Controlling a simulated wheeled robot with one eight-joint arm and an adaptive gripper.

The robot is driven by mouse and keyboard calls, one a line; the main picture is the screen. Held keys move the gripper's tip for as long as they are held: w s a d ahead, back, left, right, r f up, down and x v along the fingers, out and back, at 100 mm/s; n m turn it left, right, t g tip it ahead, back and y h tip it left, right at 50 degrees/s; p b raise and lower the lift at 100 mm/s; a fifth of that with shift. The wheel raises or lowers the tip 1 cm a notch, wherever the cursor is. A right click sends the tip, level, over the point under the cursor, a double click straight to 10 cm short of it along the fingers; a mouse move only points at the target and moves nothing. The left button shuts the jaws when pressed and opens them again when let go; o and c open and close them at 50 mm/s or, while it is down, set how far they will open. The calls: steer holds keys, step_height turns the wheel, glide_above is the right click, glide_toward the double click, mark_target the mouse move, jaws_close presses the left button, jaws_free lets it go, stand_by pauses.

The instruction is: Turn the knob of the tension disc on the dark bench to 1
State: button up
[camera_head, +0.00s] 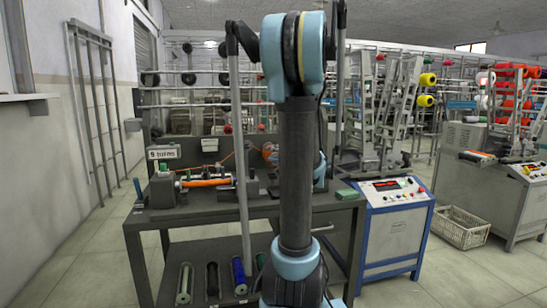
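The dark bench (215,212) stands in front of me, left of centre. I cannot make out the tension disc or its knob, and my arm covers part of the bench. A winder (162,191) with an orange-wound bobbin (206,182) is on the bench's left part. An orange thread runs up to the right from there, toward something orange (270,152) beside my arm. My arm stands upright in the middle of the view. My gripper does not show; it is hidden behind my arm or outside the picture.
A sign reading "9 turns" (163,152) stands at the bench's back left. A small green block (347,194) lies at the bench's right end. Right of it are a blue-framed machine (396,235) and a basket (460,228) on the floor.

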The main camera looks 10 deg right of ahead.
steer(key=v, duration=1.2)
steer(key=shift+w, duration=0.1)
stand_by(0.4)
steer(key=n, duration=0.2)
glide_toward(248, 147)
steer(key=shift+g+h, duration=0.3)
steer(key=x, duration=0.5)
steer(key=r+x, duration=0.1)
steer(key=x, duration=0.2)
steer(key=shift+w+f, duration=0.1)
steer(key=shift+w, duration=0.15)
